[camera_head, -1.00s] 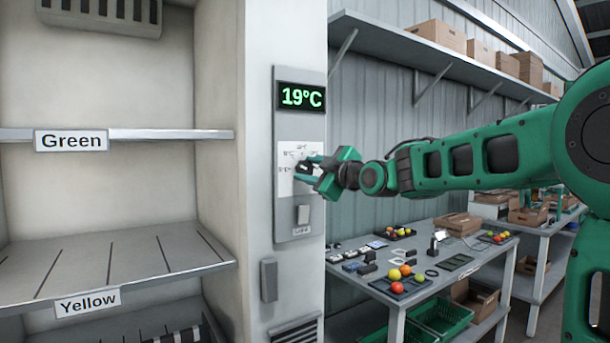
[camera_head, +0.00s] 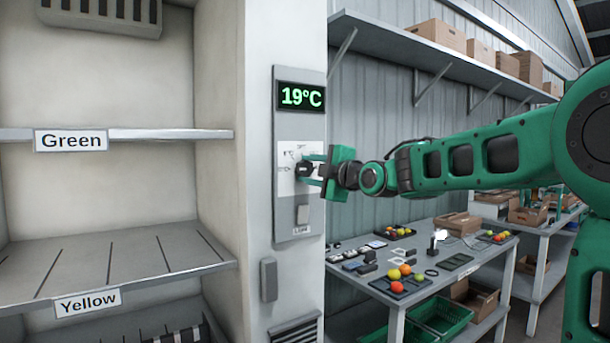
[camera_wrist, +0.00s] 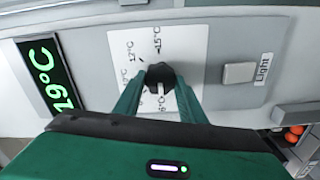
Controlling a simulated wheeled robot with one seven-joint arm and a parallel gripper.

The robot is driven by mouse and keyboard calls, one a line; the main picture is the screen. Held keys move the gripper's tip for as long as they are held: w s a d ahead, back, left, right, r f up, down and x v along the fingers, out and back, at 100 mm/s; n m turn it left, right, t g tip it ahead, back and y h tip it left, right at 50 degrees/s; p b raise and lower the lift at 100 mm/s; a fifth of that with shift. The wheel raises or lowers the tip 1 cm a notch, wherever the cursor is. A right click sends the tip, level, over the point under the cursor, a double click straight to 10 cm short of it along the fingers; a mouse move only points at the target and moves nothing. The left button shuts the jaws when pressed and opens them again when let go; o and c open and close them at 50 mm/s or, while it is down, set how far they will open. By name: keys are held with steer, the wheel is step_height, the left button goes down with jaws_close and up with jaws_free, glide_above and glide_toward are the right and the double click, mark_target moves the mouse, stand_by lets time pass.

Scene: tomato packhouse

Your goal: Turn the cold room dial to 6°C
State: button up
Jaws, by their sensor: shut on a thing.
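The cold room dial (camera_wrist: 160,73) is a dark round knob on a white scale plate (camera_wrist: 112,45), which is printed with several temperatures. My gripper (camera_head: 309,170) has its two green fingers on either side of the dial and is shut on it. In the wrist view, a pale mark on the dial faces the bottom of the picture, towards a partly legible label ending in 6°C. Other labels, including 12°C and 15°C, stand around the dial. The display (camera_head: 301,97) above reads 19°C in green. In the head view the fingers hide part of the dial.
A light switch (camera_head: 303,214) sits below the scale plate. Shelves labelled Green (camera_head: 71,140) and Yellow (camera_head: 87,301) are at the left. A worktable (camera_head: 410,297) with tomatoes and small tools stands at the right, below my arm.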

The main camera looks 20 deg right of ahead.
steer(key=shift+a+f, duration=0.25)
steer(key=shift+f, duration=0.05)
steer(key=o, duration=0.9)
steer(key=shift+o, duration=0.7)
steer(key=shift+d+r, duration=0.1)
steer(key=shift+r, duration=0.1)
steer(key=v, duration=1)
steer(key=shift+s+d, duration=0.15)
steer(key=shift+s, duration=0.2)
